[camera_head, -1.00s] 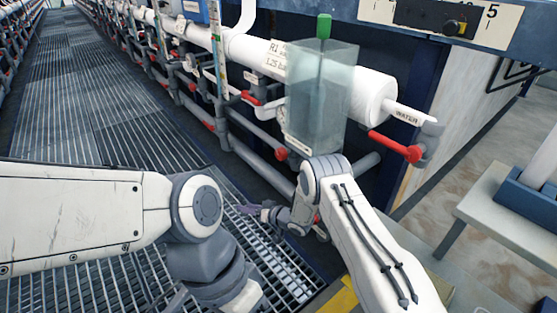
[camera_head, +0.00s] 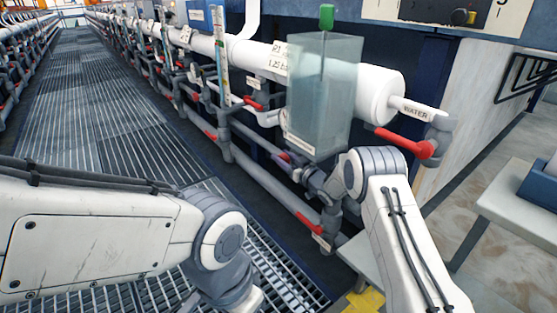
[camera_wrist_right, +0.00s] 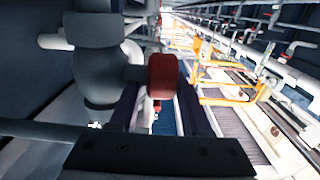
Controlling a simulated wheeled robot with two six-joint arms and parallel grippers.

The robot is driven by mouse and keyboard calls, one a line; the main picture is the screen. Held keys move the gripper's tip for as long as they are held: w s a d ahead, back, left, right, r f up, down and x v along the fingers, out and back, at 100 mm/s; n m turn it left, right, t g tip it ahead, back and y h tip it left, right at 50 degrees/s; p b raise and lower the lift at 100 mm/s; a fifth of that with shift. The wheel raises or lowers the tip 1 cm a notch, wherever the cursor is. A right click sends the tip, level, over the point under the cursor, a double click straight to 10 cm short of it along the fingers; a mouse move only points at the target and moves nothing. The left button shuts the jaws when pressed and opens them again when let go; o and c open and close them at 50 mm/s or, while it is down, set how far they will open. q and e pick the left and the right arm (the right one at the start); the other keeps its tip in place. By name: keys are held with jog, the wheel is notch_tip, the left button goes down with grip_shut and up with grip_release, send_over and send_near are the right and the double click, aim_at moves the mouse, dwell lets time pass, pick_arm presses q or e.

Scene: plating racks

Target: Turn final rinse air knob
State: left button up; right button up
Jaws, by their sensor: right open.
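A red round knob (camera_wrist_right: 163,76) on a grey valve body (camera_wrist_right: 97,75) is close ahead in the right wrist view, between the dark fingers of my right gripper (camera_wrist_right: 160,105). The fingers are open, and I cannot tell whether they touch the knob. In the head view, my right gripper (camera_head: 290,160) is just below the clear tank (camera_head: 318,100), at the grey pipework. A small red patch of the knob (camera_head: 285,157) shows there, mostly covered by the gripper. My left arm crosses the lower left, and its gripper is out of the picture.
A red water lever (camera_head: 405,143) is to the right of the tank. Another red lever (camera_head: 308,222) sits on the low pipe under my right wrist. Metal grating (camera_head: 120,130) runs along the left. A grey bench (camera_head: 505,200) stands at the right.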

jog(key=shift+b+x, duration=0.35)
jog(key=shift+x, duration=0.7)
jog(key=shift+w+a, duration=0.25)
jog(key=shift+w, duration=0.05)
grip_shut()
jog(key=t+b, duration=0.1)
jog(key=t+y+b, duration=0.1)
jog(key=b, duration=0.1)
jog(key=shift+s+d+r+y, duration=0.1)
jog(key=shift+s+r+y, duration=0.05)
jog(key=shift+r+y, duration=0.15)
